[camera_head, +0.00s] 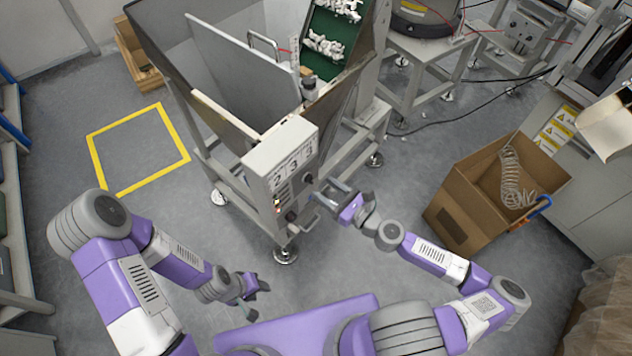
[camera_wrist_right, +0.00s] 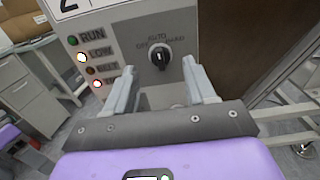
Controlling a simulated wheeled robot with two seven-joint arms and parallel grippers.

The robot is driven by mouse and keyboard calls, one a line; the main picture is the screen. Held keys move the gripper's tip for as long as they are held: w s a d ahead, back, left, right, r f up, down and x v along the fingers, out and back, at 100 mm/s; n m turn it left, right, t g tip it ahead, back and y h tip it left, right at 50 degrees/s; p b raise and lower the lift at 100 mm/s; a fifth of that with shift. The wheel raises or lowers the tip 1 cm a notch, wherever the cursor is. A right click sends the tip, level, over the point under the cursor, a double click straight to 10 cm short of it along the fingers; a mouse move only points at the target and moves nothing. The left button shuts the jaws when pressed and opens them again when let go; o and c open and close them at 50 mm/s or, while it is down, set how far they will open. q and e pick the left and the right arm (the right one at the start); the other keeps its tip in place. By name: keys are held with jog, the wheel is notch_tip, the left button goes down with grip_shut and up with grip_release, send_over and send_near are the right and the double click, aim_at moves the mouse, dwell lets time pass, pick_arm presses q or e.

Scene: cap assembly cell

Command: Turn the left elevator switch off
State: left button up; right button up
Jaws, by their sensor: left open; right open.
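A grey control box (camera_head: 282,160) with large dark digits is fixed to the front of the hopper elevator. In the right wrist view, a round black selector switch (camera_wrist_right: 159,56) sits on its panel, its white mark pointing up, with small lettering around it including AUTO. My right gripper (camera_head: 328,198) is at the panel. In the right wrist view its open fingers (camera_wrist_right: 158,68) stand to either side of the switch, apart from it, with nothing between the tips. My left gripper (camera_head: 252,288) is open and empty, low over the floor, away from the box.
Indicator lamps (camera_wrist_right: 83,58) marked RUN and LOW, and others, line the panel's left side; some are lit. The metal hopper (camera_head: 215,75) stands behind the box. A cardboard box (camera_head: 450,215) with a coiled hose is at right. A yellow floor square (camera_head: 95,160) is empty.

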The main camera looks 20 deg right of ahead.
aim_at(312, 181)
jog(key=x, duration=0.4)
jog(key=shift+w+a, duration=0.1)
jog(key=c, duration=1)
jog(key=shift+n, duration=0.4)
jog(key=n+b, duration=0.1)
jog(key=n, duration=0.2)
jog(key=shift+a+f+n+b, duration=0.1)
jog(key=shift+n+b, duration=0.8)
jog(key=shift+n, duration=1.6)
